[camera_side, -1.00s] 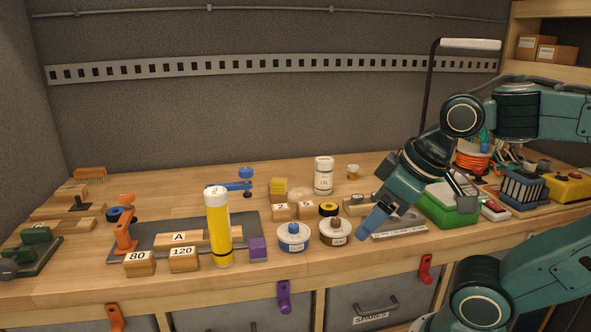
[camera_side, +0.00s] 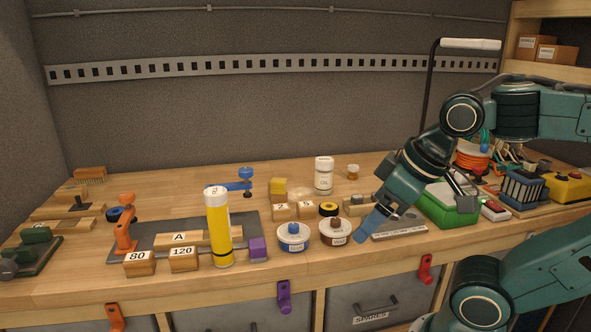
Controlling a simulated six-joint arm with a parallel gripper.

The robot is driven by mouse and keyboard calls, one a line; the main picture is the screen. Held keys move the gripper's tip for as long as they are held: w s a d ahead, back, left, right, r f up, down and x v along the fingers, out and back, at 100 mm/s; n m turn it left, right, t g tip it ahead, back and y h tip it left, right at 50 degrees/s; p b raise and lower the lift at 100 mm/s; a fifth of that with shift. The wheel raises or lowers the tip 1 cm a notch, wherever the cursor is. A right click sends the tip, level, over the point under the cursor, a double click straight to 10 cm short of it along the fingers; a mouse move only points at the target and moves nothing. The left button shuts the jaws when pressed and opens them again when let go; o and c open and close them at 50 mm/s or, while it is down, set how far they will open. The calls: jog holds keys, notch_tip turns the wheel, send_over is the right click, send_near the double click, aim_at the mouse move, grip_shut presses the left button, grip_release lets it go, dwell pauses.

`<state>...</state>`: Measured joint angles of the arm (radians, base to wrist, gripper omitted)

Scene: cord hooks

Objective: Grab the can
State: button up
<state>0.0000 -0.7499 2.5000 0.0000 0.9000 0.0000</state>
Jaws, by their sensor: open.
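A white can with a dark label (camera_side: 324,175) stands upright toward the back of the bench, left of my arm. A tall yellow cylinder with a white cap (camera_side: 218,228) stands upright at the front left. Two low round tins stand at the front middle, one with a blue knob (camera_side: 293,238) and one with a brown knob (camera_side: 335,232). My gripper (camera_side: 376,219) is open and points down and left, right of the brown-knobbed tin in the picture. It holds nothing that I can see. Its far side is partly hidden by the wrist.
A steel ruler (camera_side: 400,233) and a green box (camera_side: 447,208) lie near my gripper. Small wooden blocks (camera_side: 282,212) and a black-and-yellow tape roll (camera_side: 328,209) lie behind the tins. A dark mat (camera_side: 150,247) with a clamp is at left. The back middle is fairly clear.

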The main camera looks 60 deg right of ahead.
jog(key=w+d+r, duration=0.4)
jog(key=w+r, duration=0.1)
jog(key=w, duration=0.5)
jog(key=m+g+h, duration=0.1)
jog(key=m, duration=0.1)
send_over(328, 161)
jog(key=s, duration=0.4)
notch_tip(328, 161, down, 6)
jog(key=shift+w+a+r, duration=0.15)
jog(key=shift+a, duration=0.05)
jog(key=shift+x, duration=4.3)
